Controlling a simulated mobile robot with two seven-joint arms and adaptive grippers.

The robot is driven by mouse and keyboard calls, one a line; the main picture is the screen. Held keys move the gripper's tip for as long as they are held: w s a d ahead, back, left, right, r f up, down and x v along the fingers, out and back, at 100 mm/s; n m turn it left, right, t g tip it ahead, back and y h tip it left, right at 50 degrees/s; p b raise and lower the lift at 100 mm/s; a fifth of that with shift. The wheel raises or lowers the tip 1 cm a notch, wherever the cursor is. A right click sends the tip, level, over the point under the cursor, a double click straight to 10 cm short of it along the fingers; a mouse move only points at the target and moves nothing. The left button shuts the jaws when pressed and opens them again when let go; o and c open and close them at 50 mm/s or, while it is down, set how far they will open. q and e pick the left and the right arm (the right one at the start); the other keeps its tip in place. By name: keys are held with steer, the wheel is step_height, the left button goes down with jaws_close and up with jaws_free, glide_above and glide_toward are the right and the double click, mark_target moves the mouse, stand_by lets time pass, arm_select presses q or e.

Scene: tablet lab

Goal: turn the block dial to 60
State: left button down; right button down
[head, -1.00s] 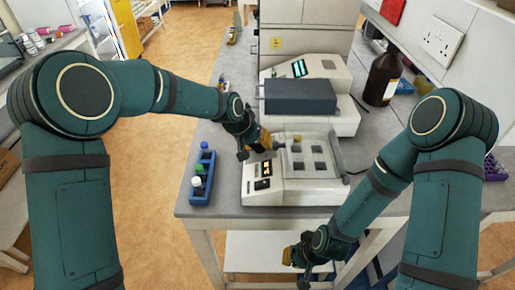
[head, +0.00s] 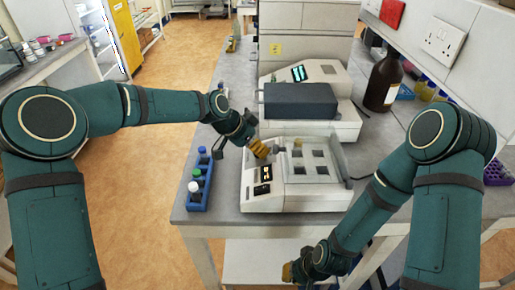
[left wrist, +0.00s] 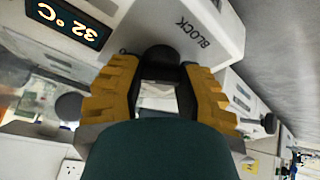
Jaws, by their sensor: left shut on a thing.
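The white block heater (head: 310,201) stands on the bench with a clear lid raised over its wells. My left gripper (head: 263,149) is at its left rear corner. In the left wrist view, which is upside down, the yellow fingers of my left gripper (left wrist: 163,78) are shut around the dark block dial (left wrist: 162,56), beside the word BLOCK. The lit display (left wrist: 68,22) near it reads 32 °C. A second dark knob (left wrist: 68,107) is apart from the fingers. My right gripper (head: 288,271) hangs low before the bench; its jaws are unclear.
A blue rack (head: 199,194) with several capped tubes stands left of the heater. Behind the heater is a white instrument with a dark top (head: 300,100). A brown bottle (head: 382,82) stands at the right rear. Bare bench (head: 222,200) lies between rack and heater.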

arm_select(q)
steer(key=shift+f+m, duration=0.1)
steer(key=shift+m, duration=0.2)
steer(key=c, duration=0.6)
jaws_free()
steer(key=shift+a+r, duration=0.2)
steer(key=shift+r, duration=0.2)
steer(key=v, duration=1.1)
steer(key=shift+a, duration=0.1)
steer(key=shift+r, duration=0.1)
